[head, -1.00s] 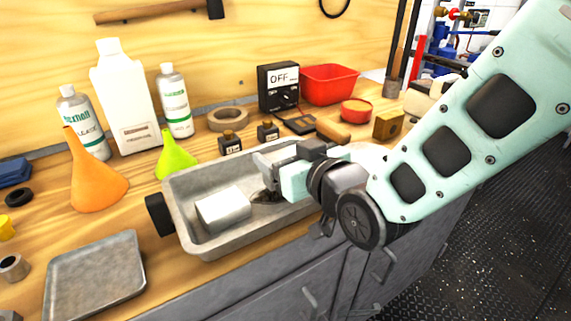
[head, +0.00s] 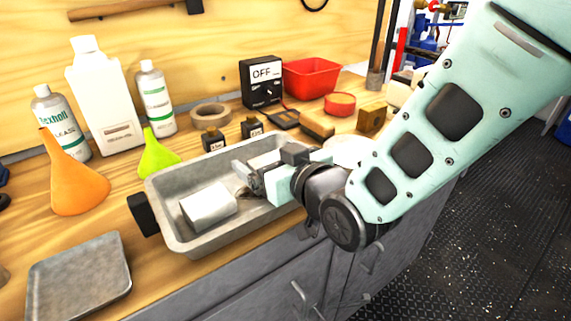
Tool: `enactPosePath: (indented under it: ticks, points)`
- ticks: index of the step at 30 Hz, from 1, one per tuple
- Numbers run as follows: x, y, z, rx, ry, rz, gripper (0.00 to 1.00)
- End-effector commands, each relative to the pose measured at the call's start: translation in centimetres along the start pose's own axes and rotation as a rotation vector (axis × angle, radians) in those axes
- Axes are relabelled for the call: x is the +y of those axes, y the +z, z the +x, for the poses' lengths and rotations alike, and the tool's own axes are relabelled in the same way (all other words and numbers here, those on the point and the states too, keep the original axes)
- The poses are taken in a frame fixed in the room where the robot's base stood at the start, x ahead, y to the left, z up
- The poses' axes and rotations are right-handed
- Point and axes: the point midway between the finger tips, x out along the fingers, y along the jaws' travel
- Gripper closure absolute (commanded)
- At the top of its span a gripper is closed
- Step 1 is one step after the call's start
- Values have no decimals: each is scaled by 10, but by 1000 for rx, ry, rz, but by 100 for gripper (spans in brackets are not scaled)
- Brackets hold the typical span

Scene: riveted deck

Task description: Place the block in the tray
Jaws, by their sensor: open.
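A white-silver block (head: 208,206) lies in the left part of a deep grey metal pan (head: 182,247) on the wooden bench. A shallow grey tray (head: 80,278) lies empty at the lower left, apart from the pan. My gripper (head: 247,180) is open and reaches over the pan from the right. Its fingers point left toward the block's right end, with a small gap in the picture. I cannot tell how high the fingers are above the pan floor. The gripper and wrist hide the right part of the pan.
An orange funnel (head: 75,185), a green funnel (head: 157,155) and white bottles stand behind and left of the pan. Two small dark bottles (head: 213,140), a tape roll (head: 210,114), a meter (head: 261,83), a red bin (head: 312,79) and wooden blocks (head: 371,119) stand behind it.

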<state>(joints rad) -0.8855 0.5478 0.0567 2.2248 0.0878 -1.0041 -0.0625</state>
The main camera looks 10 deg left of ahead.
Motion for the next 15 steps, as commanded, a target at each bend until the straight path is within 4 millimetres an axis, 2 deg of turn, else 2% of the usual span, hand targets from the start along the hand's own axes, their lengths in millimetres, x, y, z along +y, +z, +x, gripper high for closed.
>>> enactPosePath:
  ticks: [5,13,15]
  points:
    - [0,-1,-27,0,0,0,6]
    - [0,-1,-91,1,1,0,6]
    - [0,4,-93,6,1,0,6]
